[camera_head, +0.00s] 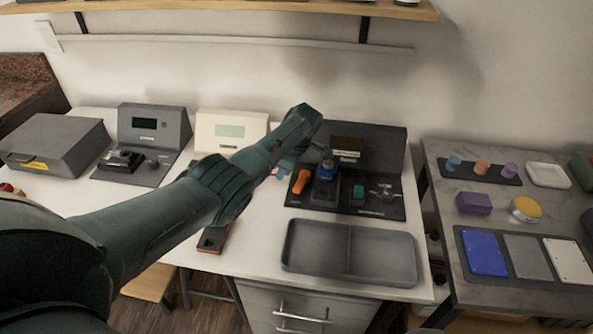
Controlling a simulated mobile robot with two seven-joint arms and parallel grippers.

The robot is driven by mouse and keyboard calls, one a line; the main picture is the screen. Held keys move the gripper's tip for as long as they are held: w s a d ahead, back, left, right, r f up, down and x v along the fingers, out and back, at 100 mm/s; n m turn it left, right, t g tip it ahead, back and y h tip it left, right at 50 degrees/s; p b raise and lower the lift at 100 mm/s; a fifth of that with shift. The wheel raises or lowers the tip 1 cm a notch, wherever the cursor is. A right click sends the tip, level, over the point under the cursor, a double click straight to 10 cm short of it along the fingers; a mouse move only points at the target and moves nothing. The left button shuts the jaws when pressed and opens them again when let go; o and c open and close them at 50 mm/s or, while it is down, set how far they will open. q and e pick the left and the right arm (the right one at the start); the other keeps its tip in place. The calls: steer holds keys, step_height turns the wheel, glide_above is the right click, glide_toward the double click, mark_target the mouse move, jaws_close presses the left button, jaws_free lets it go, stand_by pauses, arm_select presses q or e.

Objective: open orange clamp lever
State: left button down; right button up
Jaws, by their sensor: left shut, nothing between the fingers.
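The orange clamp lever (300,181) lies on the left part of the dark test station (372,207) at the back of the white bench, tilted on its base. A blue-topped dark part (326,170) stands just right of it. My left arm reaches in from the left, and its wrist hangs above and behind the lever. My left gripper (322,150) is small and mostly hidden by the wrist; it is shut and empty, near the blue-topped part and apart from the orange lever. My right gripper is out of view.
A grey two-part tray (348,277) sits in front of the station. Other stations (148,128) and a grey case (52,146) stand at left. A side table (450,235) at right holds coloured parts.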

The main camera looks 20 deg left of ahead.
arm_select(q)
steer(key=p+v, duration=0.1)
steer(key=v, duration=0.3)
steer(key=shift+w+a, duration=0.15)
steer(key=v, duration=0.6)
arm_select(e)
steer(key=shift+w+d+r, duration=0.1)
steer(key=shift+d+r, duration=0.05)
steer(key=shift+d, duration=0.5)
arm_select(q)
steer(key=shift+a, duration=0.1)
steer(key=shift+s, duration=0.25)
